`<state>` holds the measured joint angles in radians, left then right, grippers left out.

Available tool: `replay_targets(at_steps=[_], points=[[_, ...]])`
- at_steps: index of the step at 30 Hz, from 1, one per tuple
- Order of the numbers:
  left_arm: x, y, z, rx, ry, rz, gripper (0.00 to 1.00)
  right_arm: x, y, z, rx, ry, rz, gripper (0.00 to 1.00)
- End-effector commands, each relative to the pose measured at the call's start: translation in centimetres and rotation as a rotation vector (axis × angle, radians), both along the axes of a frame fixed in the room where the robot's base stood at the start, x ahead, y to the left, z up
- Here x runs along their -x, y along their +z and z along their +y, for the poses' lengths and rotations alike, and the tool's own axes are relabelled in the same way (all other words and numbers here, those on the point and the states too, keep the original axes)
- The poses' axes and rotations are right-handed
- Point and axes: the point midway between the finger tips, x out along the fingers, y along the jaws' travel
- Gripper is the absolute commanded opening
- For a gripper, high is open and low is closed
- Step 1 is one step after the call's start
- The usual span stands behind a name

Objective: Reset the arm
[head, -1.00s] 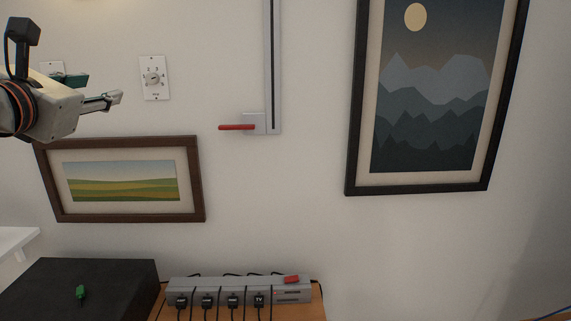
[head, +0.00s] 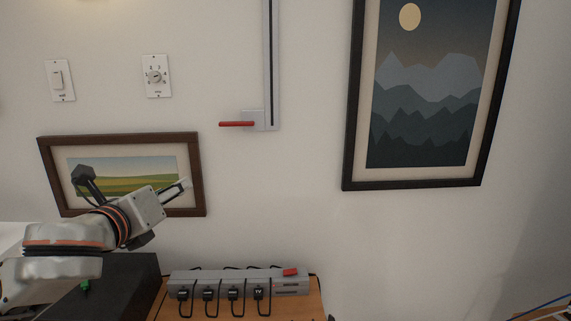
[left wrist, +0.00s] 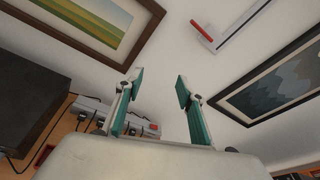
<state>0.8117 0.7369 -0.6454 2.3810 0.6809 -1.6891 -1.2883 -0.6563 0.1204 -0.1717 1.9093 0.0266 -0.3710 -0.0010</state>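My left gripper (head: 178,188) is in front of the lower right part of the framed field picture in the head view. In the left wrist view its two fingers (left wrist: 160,90) are spread apart with nothing between them. My right gripper is in neither view.
The framed landscape (head: 120,143) hangs behind my left arm. A wall track with a red lever (head: 237,124) is right of it. A switch (head: 60,80) and a dial (head: 155,76) are above. A black box (head: 135,285) and a power strip (head: 230,282) sit below. A mountain picture (head: 415,120) hangs right.

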Motion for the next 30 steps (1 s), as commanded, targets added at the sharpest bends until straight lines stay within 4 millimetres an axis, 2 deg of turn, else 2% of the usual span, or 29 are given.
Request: replay_targets(at_steps=[1, 6, 14, 20, 24, 30], points=[[0.3, -2.4, -0.5, 0.09, 0.011, 0.036, 0.38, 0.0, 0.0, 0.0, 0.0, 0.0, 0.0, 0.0], [1.6, -8.6, -0.6, 0.389, 0.097, 0.128, 0.38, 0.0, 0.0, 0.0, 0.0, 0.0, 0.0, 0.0], [5.4, -18.5, 1.3, 0.825, 0.329, 0.25, 0.38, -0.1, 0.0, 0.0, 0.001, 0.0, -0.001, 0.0], [10.3, -26.2, 4.3, 1.119, 0.589, 0.305, 0.38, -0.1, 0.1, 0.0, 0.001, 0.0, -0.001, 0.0], [14.8, -31.3, 6.9, 1.283, 0.799, 0.308, 0.38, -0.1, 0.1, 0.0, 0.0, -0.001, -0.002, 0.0], [20.8, -36.2, 10.1, 1.423, 1.048, 0.269, 0.38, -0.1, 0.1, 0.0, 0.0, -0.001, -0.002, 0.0]])
